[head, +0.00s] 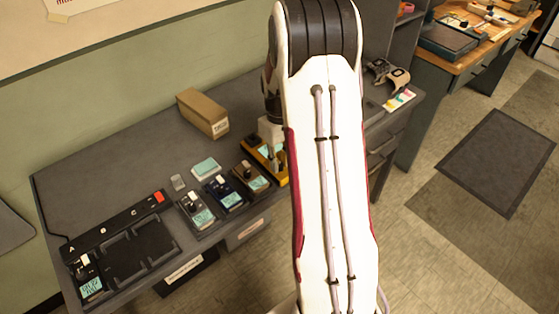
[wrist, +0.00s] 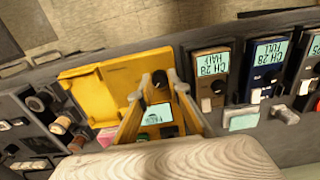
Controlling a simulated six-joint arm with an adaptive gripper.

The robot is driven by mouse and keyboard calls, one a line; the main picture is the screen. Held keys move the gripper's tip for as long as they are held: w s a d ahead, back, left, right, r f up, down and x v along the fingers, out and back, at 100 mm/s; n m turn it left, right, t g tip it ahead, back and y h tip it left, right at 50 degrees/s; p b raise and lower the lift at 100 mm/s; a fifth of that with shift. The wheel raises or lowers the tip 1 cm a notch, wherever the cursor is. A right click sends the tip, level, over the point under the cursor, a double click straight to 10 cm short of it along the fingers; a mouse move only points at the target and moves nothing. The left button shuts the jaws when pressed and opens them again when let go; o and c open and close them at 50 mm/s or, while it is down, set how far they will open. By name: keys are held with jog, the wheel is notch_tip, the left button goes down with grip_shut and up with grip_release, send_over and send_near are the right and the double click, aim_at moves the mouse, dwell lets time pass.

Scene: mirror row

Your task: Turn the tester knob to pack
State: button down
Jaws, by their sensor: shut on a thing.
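The tester (wrist: 95,85) is a yellow unit on the bench. It also shows in the head view (head: 259,151), partly behind my arm. Its dark knob (wrist: 160,80) stands up between my fingertips. My gripper (wrist: 157,88) is over the tester, shut on the knob, one finger on each side. A small lit screen (wrist: 160,113) shows between the fingers; its text is too small to read. The knob's pointer and the dial marks are hidden or too small, so its setting cannot be told.
Beside the tester stand a brown radio (wrist: 209,70) and a blue radio (wrist: 264,60) with lit screens. A black charging tray (head: 140,243) lies at the bench's left end. A cardboard box (head: 203,113) stands behind. The bench's back left is clear.

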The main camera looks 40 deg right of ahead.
jog(key=c, duration=1.9)
grip_release()
jog(key=shift+r, duration=0.1)
jog(key=shift+r, duration=3.7)
